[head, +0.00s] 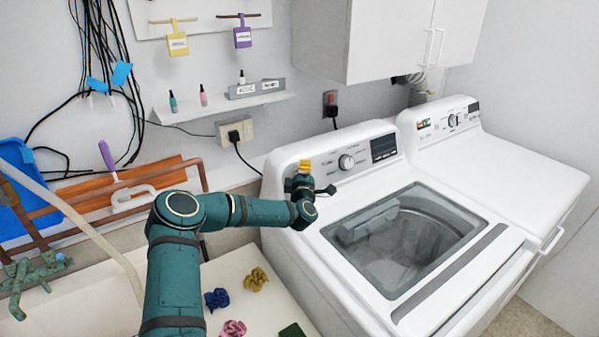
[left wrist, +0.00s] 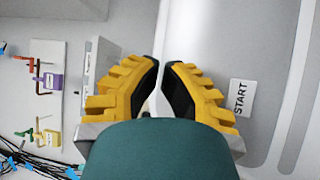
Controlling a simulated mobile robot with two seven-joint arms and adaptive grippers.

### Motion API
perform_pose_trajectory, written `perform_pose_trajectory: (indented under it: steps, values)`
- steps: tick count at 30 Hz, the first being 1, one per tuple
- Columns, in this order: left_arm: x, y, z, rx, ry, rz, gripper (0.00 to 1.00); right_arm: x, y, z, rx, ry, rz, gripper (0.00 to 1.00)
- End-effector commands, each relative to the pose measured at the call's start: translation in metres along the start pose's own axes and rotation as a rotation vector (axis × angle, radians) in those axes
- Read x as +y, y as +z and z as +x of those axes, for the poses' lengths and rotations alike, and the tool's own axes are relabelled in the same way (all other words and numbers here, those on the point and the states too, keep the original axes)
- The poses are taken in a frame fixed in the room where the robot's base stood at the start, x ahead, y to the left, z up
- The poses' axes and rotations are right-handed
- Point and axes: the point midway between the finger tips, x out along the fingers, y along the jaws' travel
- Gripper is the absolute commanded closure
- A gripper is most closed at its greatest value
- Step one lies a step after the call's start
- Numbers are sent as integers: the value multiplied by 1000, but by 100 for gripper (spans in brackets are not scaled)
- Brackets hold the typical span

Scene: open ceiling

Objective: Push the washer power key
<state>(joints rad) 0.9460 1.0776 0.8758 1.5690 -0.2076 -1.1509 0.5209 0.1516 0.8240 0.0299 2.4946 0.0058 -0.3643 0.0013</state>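The white washer (head: 351,225) is a top-loader with a glass lid. Its rear control panel (head: 341,150) carries a dial (head: 346,162) and a dark display (head: 383,147). My left gripper (head: 304,165), with yellow fingers, is at the left part of this panel. I cannot make out the power key, nor tell whether the fingertips touch the panel. My right gripper is not in view.
A second white machine (head: 500,160) stands to the right. A small wall shelf (head: 224,104) with bottles is at the left, and a wall cabinet (head: 390,35) hangs above. Crumpled cloths (head: 216,299) lie on the pale surface near my left arm.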

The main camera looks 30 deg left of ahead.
Motion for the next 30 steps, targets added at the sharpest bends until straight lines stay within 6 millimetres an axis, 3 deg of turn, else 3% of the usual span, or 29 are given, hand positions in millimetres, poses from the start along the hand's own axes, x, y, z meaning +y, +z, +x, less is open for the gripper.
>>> perform_pose_trajectory:
  steps: [17,30]
  values:
    - [7,6,-8,-1,1,0,100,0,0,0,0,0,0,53]
    - [26,25,-34,-2,1,0,100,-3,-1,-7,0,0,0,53]
